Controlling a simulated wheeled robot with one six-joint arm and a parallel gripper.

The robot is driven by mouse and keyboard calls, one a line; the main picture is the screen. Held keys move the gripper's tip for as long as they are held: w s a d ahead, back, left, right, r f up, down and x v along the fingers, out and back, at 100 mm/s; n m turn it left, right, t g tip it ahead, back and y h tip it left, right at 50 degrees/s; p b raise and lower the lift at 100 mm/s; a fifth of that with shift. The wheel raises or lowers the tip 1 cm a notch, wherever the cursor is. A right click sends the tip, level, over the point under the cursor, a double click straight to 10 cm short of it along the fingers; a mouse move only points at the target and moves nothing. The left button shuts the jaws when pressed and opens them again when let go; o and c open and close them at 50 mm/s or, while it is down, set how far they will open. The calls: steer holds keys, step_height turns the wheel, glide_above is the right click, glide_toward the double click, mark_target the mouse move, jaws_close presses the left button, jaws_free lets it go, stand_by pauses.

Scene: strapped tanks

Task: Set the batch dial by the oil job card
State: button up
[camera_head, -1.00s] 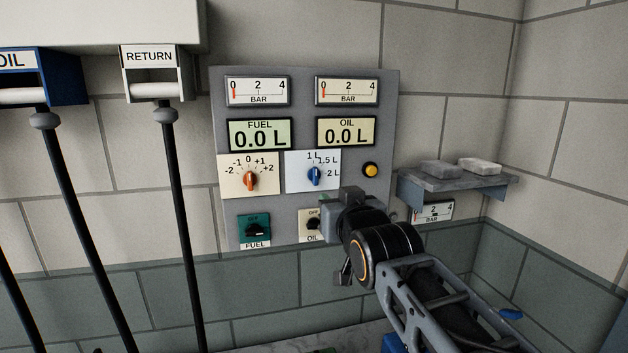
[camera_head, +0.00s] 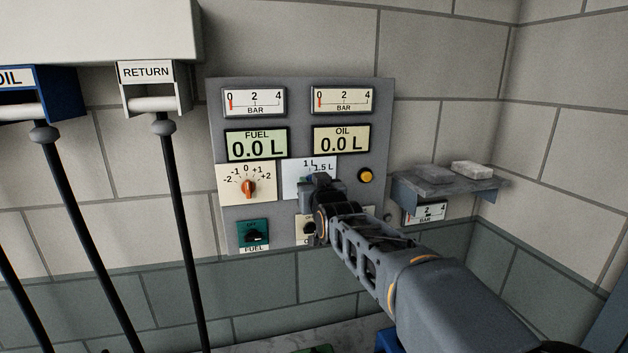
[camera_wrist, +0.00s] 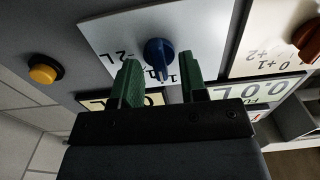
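The batch dial is a blue knob (camera_wrist: 158,52) on a white plate (camera_head: 293,180) marked 1 L, 1.5 L and 2 L. In the head view my gripper and wrist hide the knob. My gripper (camera_wrist: 160,75) is open in the wrist view, its two green fingers apart on either side of the knob's near end, with no clear contact. In the head view my gripper (camera_head: 318,182) is in front of the dial plate. The oil job card is not recognisable in these frames.
The orange-knobbed dial (camera_head: 248,188) is left of the batch dial and the yellow button (camera_head: 365,176) is right of it. The oil display (camera_head: 341,139) reads 0.0 L. The green fuel switch (camera_head: 253,235) is below. A shelf (camera_head: 446,187) with two blocks juts out at right.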

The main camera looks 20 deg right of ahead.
steer(key=shift+w, duration=0.2)
steer(key=shift+c, duration=0.3)
jaws_close()
steer(key=shift+f+b, duration=0.1)
steer(key=shift+b, duration=0.35)
steer(key=shift+d+m+b, duration=0.15)
steer(key=shift+m+b, duration=1.45)
steer(key=shift+m, duration=2.7)
